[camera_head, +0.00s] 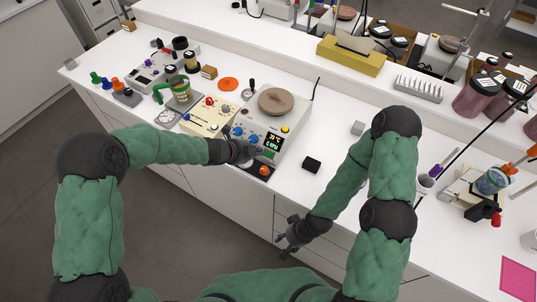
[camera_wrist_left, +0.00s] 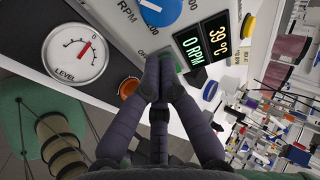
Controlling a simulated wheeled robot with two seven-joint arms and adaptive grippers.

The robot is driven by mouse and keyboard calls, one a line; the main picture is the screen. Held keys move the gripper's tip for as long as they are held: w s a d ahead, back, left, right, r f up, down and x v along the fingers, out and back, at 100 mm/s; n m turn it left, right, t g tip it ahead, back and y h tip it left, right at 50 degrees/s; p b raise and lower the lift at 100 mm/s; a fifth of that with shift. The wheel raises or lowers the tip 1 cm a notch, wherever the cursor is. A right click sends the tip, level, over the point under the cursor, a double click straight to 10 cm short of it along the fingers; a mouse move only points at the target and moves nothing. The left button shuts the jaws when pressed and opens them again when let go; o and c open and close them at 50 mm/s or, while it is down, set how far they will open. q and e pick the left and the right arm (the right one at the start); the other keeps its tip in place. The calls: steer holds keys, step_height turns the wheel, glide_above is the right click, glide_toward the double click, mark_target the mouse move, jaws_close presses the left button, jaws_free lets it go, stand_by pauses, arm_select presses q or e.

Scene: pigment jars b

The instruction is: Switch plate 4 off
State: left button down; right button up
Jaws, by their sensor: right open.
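A stirring hotplate (camera_head: 297,108) with a round brown top, blue knobs and a lit display stands mid-bench; I cannot read a plate number on it. Its display (camera_wrist_left: 207,42) reads 0 RPM and about 39 °C in the left wrist view. My left gripper (camera_head: 252,152) is at its front panel, fingers together and empty. In the left wrist view the fingertips (camera_wrist_left: 157,66) are at the panel's lower edge, partly covering a green part (camera_wrist_left: 179,62) that looks like a switch. Contact is unclear. An orange button (camera_wrist_left: 128,87) is beside them. My right gripper (camera_head: 291,236) is open and empty before the bench front.
A cream control box (camera_head: 207,118) with several knobs stands left of the hotplate. A small black block (camera_head: 312,164) lies to the right. A white rack (camera_head: 419,89) and a yellow holder (camera_head: 351,57) stand behind. The bench right of the black block is partly clear.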

arm_select(q)
steer(key=shift+w+d+f, duration=0.25)
steer(key=shift+w+f, duration=0.1)
steer(key=shift+f, duration=0.1)
stand_by(0.3)
steer(key=shift+s+a+r+p, duration=0.4)
steer(key=shift+s+r, duration=0.2)
steer(key=shift+r, duration=0.15)
steer(key=shift+s+a+r+p, duration=0.4)
steer(key=shift+s+r, duration=0.15)
steer(key=shift+r, duration=0.15)
steer(key=v, duration=1.1)
steer(key=shift+s+a+r, duration=0.2)
steer(key=shift+a, duration=0.1)
steer(key=shift+f, duration=0.1)
